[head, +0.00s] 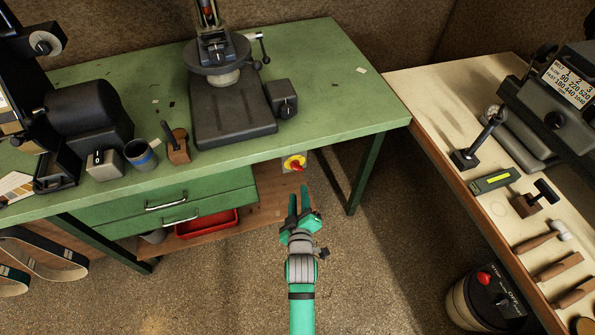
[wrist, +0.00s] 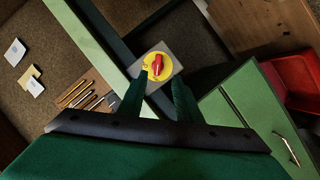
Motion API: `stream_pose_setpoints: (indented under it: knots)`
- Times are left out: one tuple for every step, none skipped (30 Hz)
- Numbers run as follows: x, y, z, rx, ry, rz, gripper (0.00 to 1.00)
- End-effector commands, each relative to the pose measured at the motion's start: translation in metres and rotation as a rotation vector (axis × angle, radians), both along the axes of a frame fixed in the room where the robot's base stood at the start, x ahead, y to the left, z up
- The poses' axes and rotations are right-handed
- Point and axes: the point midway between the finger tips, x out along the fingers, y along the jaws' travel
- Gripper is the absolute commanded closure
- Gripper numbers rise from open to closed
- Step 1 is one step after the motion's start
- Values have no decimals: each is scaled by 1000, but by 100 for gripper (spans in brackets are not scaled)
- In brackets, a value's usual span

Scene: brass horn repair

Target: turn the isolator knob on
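The isolator knob (head: 295,165) is a red handle on a yellow disc, set in a grey box under the front edge of the green bench. It also shows in the wrist view (wrist: 157,65), above and between my fingers, with its red handle at a slant to the box's sides. My gripper (head: 299,190) is just in front of and below the knob in the head view. Its two green fingers (wrist: 159,98) are apart, with nothing between them. The knob looks clear of the fingertips, though the left finger's tip is close to the disc's lower edge in the wrist view.
The green bench (head: 330,85) carries a drill press (head: 225,90), a cup (head: 140,156) and a grinder-like machine. Drawers (head: 165,205) and a red tray (head: 207,223) lie left of my gripper. A bench leg (head: 366,175) stands right. A pale bench (head: 440,100) holds tools further right.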

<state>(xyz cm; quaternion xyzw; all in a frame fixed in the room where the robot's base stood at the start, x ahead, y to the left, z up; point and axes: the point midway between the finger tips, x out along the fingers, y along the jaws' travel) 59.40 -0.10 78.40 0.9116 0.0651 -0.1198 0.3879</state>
Motion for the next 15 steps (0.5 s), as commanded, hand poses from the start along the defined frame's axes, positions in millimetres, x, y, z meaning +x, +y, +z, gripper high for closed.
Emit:
stream_pose_setpoints:
  knots:
    - [7, 1, 2, -9, 0, 4, 69]
    - [10, 1, 3, -14, 0, 5, 69]
    - [13, 1, 4, -19, 0, 7, 69]
    - [15, 1, 4, -22, 0, 8, 69]
    - [17, 2, 4, -24, 0, 9, 69]
    - [19, 2, 3, -25, 1, 9, 69]
    - [22, 2, 2, -25, 1, 9, 69]
    - [24, 2, 2, -25, 1, 9, 69]
    - [29, 2, 1, -24, 0, 9, 69]
    - [33, 2, -1, -24, 0, 9, 69]
    - [37, 2, -2, -25, 1, 8, 69]
    - [43, 2, -3, -24, 0, 9, 69]
    - [48, 2, -5, -24, 1, 8, 69]
    - [53, 3, -6, -24, 0, 9, 69]
    - [60, 3, -8, -24, 2, 9, 69]
